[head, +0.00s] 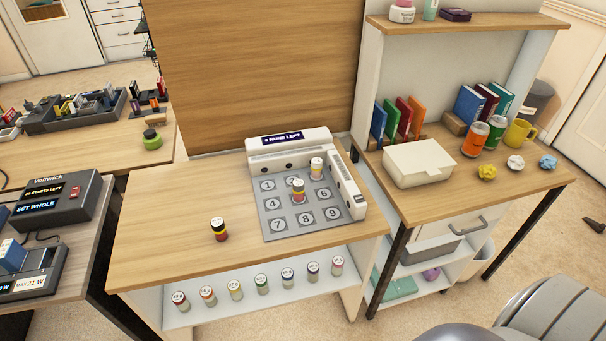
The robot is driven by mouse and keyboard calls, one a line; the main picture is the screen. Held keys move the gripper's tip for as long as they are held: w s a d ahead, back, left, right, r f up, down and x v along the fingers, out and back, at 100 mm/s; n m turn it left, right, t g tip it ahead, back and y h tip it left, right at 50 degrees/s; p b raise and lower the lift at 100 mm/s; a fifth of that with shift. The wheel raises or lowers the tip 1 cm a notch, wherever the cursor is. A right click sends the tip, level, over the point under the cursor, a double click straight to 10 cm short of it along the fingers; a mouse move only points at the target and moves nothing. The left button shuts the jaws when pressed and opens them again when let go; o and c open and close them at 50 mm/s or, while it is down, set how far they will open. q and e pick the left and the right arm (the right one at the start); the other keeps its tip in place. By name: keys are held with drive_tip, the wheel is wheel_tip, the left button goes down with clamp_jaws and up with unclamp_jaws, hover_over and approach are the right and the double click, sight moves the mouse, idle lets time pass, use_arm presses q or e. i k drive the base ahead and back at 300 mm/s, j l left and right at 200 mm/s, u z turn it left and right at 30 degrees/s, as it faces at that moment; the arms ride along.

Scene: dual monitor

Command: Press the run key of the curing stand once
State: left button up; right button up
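A white stand (290,144) sits on the middle table. Its display (282,138) ends in "RUNS LEFT"; the first character is too small to read surely. Its grey plate (304,226) has numbered round spots. One small vial (298,189) stands at the plate's middle and another vial (316,167) at its back right, hiding the number there. A white bar (346,186) with dark markings runs along the plate's right side. I cannot make out a key labelled run on the stand. Neither of my grippers is in view.
A loose vial (219,229) stands left of the plate. Several vials (262,284) line the shelf below. A dark Voltwick box (58,203) with a red button (75,191) is at left. A white lidded box (418,164) is at right. The middle table's front left is clear.

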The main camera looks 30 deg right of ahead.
sight(359, 198)
drive_tip(key=z, duration=1.3)
drive_tip(key=k+j+u, duration=0.2)
drive_tip(key=j, duration=0.45)
drive_tip(key=i, duration=0.1)
